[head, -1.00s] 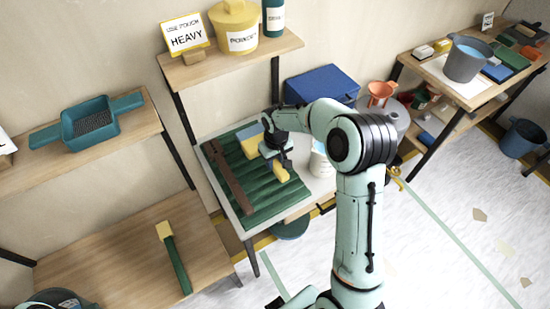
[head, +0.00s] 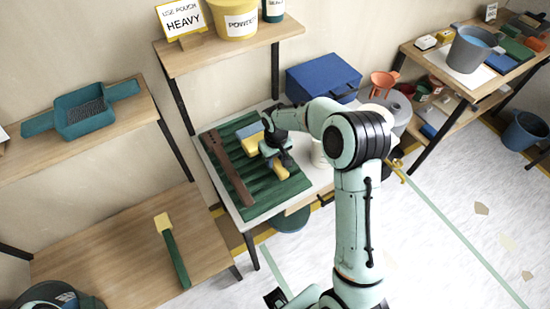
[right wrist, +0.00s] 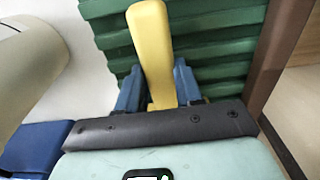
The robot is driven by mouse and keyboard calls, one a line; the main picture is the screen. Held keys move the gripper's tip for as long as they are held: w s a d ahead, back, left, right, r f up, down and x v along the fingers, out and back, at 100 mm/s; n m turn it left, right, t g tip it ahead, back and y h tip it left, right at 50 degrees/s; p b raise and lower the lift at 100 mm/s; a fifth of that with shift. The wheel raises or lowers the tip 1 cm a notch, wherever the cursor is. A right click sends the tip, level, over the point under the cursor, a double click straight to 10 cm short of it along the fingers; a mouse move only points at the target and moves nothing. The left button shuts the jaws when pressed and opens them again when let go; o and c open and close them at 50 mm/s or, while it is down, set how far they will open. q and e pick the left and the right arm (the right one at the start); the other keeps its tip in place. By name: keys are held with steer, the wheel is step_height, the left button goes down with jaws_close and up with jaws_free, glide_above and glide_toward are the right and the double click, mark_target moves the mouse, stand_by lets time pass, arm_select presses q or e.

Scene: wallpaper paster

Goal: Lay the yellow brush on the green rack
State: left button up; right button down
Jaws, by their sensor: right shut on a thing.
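The green ridged rack (head: 287,190) lies on a white-topped table, with a brown bar along its left side. My right gripper (head: 274,154) is over the rack and shut on the yellow brush (head: 252,145). The brush also shows beyond my fingers in the right wrist view (right wrist: 150,45), with the rack's ridges (right wrist: 100,42) behind it. A blue-grey part shows beside its upper-left end in the head view. My gripper hides the brush's middle. I cannot tell whether the brush touches the rack.
A blue box (head: 322,82) and a grey round container (head: 398,108) stand right of the rack. A shelf with a yellow pot (head: 236,20) and a sign (head: 183,20) is behind. A green-handled tool (head: 176,258) lies on the lower left table.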

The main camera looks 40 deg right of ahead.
steer(key=shift+f+b, duration=0.4)
steer(key=shift+f, duration=0.3)
steer(key=c, duration=0.7)
jaws_free()
steer(key=shift+o, duration=0.2)
step_height(320, 180, up, 14)
steer(key=shift+s+f+p, duration=0.25)
steer(key=shift+s+p, duration=0.05)
steer(key=shift+p, duration=0.15)
